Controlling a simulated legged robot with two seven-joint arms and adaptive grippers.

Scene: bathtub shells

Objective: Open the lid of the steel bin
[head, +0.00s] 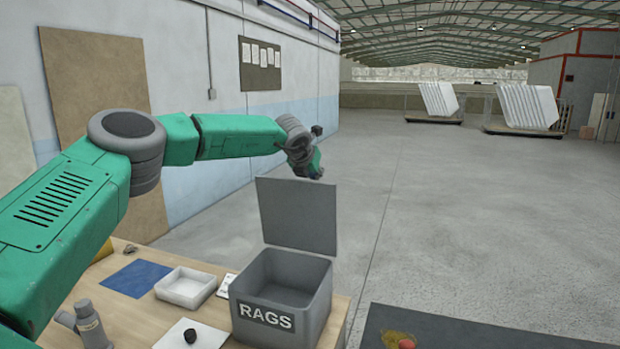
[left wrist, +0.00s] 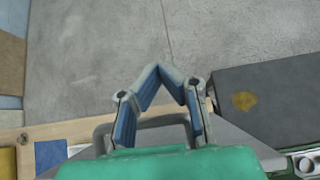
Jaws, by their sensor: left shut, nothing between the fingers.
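The grey steel bin (head: 283,294), labelled RAGS, stands on the wooden table. Its lid (head: 297,215) is up, roughly upright at the bin's back edge, and the top of the bin is open. My left gripper (head: 312,168) is above the top edge of the lid in the head view and holds nothing. Its fingers also show in the left wrist view (left wrist: 172,78), closed together at the tips. In that view the gripper hides much of the grey shapes below it. My right gripper is not in view.
A dark surface (head: 480,335) lies right. Open floor extends beyond.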

